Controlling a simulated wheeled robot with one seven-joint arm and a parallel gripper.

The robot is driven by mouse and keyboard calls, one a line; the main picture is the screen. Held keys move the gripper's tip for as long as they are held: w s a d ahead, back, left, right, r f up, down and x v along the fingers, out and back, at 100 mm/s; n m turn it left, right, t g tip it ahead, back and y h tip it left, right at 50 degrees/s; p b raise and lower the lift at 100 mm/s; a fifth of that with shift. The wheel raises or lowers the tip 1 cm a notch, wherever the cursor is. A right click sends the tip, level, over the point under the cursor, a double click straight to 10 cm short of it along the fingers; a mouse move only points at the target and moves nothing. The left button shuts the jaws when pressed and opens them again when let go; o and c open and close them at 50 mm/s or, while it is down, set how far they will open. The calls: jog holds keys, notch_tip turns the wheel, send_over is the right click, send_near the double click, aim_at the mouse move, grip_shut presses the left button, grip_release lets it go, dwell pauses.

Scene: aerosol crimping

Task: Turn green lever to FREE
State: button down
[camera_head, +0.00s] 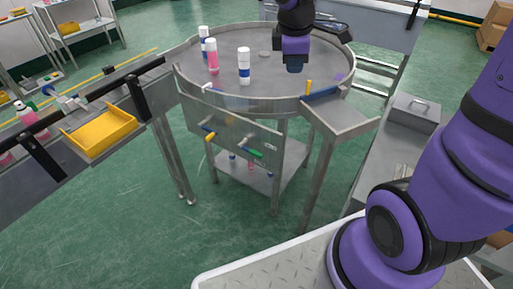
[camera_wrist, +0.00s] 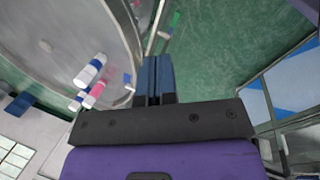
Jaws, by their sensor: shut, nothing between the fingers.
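The green lever (camera_head: 256,154) sits low on the grey metal panel (camera_head: 232,130) on the near side of the round table. Its labels are too small to read, so I cannot tell its marked position. My gripper (camera_head: 294,68) is over the right part of the round table, above and to the right of the lever and well apart from it. In the wrist view the two blue fingers (camera_wrist: 154,78) are together with nothing between them. A small green piece (camera_wrist: 176,18) beyond them may be the lever.
The round table (camera_head: 270,85) carries pink and white bottles (camera_head: 212,56) at its left half. A yellow lever (camera_head: 210,137) is on the same panel. A conveyor with a yellow tray (camera_head: 100,132) is at left. A grey side shelf (camera_head: 342,118) juts out right of the panel. Green floor lies open in front.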

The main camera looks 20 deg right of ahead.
jog(key=w+a+f+n+g, duration=0.1)
jog(key=w+a+f+n, duration=0.1)
jog(key=w+f+n, duration=0.6)
jog(key=n+g+y, duration=0.1)
jog(key=n+y, duration=0.1)
jog(key=n, duration=0.2)
send_over(258, 153)
notch_tip(258, 153, down, 14)
notch_tip(258, 153, down, 14)
jog(key=shift+w+a+r, duration=0.15)
jog(key=shift+s+d+f, duration=0.1)
jog(key=shift+s+f, duration=0.05)
jog(key=shift+f, duration=0.4)
jog(key=shift+s+d+f, duration=0.1)
jog(key=shift+f, duration=0.4)
